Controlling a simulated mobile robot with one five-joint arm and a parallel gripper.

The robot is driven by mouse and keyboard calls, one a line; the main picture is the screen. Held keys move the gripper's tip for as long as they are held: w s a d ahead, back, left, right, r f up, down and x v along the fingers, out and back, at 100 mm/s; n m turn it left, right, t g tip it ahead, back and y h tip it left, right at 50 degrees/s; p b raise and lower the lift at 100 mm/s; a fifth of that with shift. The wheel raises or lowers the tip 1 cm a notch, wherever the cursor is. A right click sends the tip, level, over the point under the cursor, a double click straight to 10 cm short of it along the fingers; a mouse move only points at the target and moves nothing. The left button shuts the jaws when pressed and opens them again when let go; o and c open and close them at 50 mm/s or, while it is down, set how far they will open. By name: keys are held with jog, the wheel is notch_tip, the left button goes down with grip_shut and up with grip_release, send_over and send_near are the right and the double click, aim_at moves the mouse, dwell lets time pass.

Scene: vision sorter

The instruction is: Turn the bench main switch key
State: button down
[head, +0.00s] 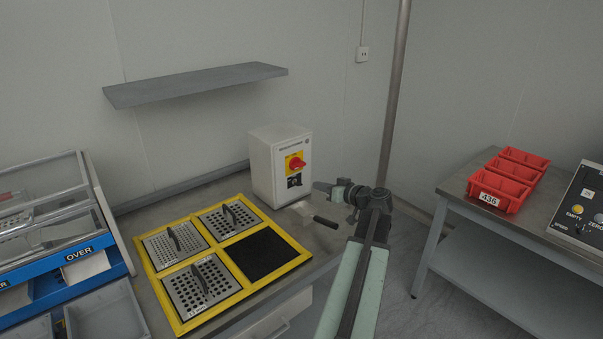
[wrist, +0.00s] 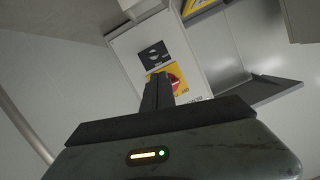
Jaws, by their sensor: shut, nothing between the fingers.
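The white switch box (head: 265,165) stands at the back right of the bench. Its front bears a red rotary knob on a yellow plate (head: 296,163) and a black plate (head: 294,181) with a pale mark below it. In the wrist view the box appears turned over, with the black plate (wrist: 153,56) above the red knob (wrist: 174,82). My gripper (head: 318,187) is shut and empty, just right of the box in the head view. In the wrist view its fingers (wrist: 157,82) hide part of the yellow plate. I cannot tell whether they touch the box.
A yellow-framed tray (head: 137,247) with perforated plates fills the bench left of the box. A dark-handled tool (head: 325,222) lies near the bench edge. A grey shelf (head: 195,85) juts from the wall. A pole (head: 395,100) stands behind my arm. Red bins (head: 499,185) sit on the right table.

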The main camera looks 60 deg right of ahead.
aim_at(298, 184)
jog(key=b+x, duration=0.2)
jog(key=x, duration=0.8)
jog(key=shift+b, duration=0.3)
jog(key=shift+a, duration=0.1)
